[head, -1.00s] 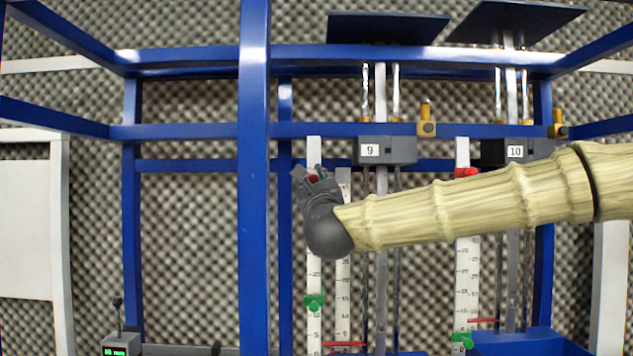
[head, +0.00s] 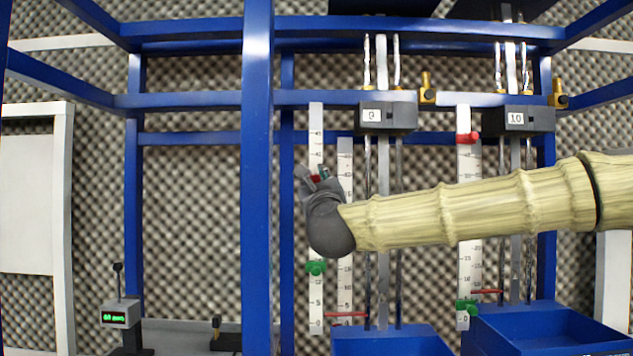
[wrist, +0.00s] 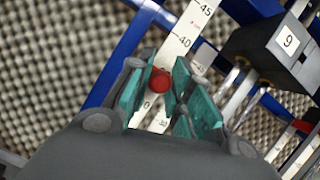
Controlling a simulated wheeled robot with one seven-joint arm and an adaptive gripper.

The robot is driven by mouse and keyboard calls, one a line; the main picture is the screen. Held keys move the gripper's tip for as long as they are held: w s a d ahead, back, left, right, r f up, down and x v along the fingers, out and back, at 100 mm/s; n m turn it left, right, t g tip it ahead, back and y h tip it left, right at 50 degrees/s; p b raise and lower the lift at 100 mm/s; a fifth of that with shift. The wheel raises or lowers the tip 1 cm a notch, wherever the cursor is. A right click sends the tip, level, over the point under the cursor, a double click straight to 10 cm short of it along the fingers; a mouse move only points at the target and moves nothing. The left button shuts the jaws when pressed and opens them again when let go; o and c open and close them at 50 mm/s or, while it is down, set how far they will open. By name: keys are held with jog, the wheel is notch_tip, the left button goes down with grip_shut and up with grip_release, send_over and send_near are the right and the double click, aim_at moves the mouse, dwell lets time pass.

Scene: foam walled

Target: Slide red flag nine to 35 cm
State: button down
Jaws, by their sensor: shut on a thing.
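Red flag nine (head: 316,179) is a small red slider on the tall white scale (head: 316,146) left of the box labelled 9. My gripper (head: 311,177) is at the scale, shut on the flag. In the wrist view, the red flag (wrist: 159,80) sits between the green finger pads of my gripper (wrist: 160,88). It lies below the 40 mark on the white scale (wrist: 184,38). A figure ending in 0 shows below it. The pads and flag cover the nearest marks, so I cannot read its exact position.
A green flag (head: 316,267) sits low on the same scale. A shorter scale (head: 345,160) stands just right, with the box labelled 9 (head: 388,116) beyond. A blue post (head: 257,180) stands close left. Rig 10's scale has a red flag (head: 467,138) near its top.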

jog(key=c, duration=1.6)
grip_release()
jog(key=o, duration=0.3)
jog(key=shift+w+f, duration=0.1)
jog(key=shift+w, duration=0.1)
jog(key=shift+o, duration=0.2)
jog(key=v, duration=1.2)
jog(key=shift+d, duration=0.15)
